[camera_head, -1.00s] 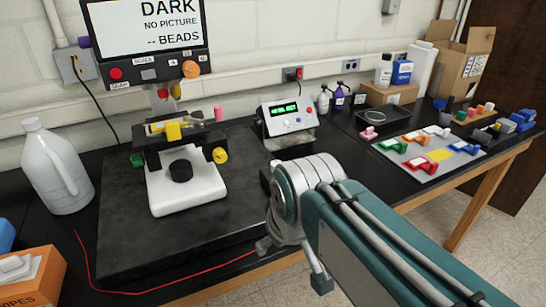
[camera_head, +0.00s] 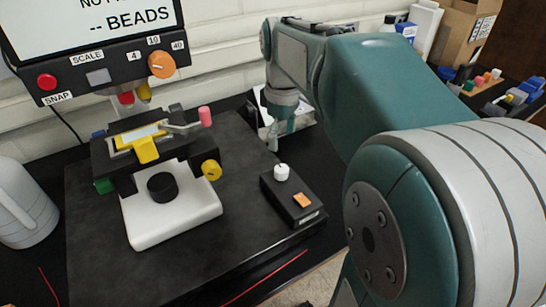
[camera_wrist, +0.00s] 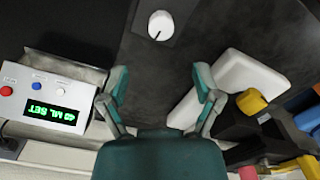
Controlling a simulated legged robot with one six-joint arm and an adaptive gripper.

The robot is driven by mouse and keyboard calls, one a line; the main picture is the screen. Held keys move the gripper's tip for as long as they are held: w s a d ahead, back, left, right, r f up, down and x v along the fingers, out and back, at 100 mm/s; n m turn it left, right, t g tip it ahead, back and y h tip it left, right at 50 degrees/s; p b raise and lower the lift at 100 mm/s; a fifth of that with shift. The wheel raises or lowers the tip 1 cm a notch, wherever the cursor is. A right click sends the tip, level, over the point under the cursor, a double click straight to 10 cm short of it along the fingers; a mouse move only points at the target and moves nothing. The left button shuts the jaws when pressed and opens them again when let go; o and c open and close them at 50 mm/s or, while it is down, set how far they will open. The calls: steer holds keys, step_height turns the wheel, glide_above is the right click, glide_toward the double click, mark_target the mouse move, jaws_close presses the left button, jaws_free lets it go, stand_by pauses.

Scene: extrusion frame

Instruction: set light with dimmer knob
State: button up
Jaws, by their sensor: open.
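The dimmer knob (camera_head: 281,172) is a round white knob on top of a small black box (camera_head: 290,203) that also carries an orange rocker. In the wrist view the white knob (camera_wrist: 161,25), with a dark pointer line, lies at the top centre, beyond my fingertips. My gripper (camera_wrist: 160,83) is open and empty, its two teal fingers spread apart. In the head view my gripper (camera_head: 279,132) hangs behind and above the knob, apart from it. Its fingertips show small there.
The microscope-like stand (camera_head: 150,165) with a white base, black puck and yellow knob (camera_head: 211,170) stands left of the dimmer box. A meter with a green display (camera_wrist: 55,115) is at left in the wrist view. The dark mat between box and stand is clear.

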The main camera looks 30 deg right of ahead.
mark_target(281, 168)
step_height(281, 168, down, 10)
steer(key=shift+r, duration=0.1)
steer(key=shift+a, duration=0.1)
steer(key=shift+s, duration=0.1)
steer(key=c, duration=1.1)
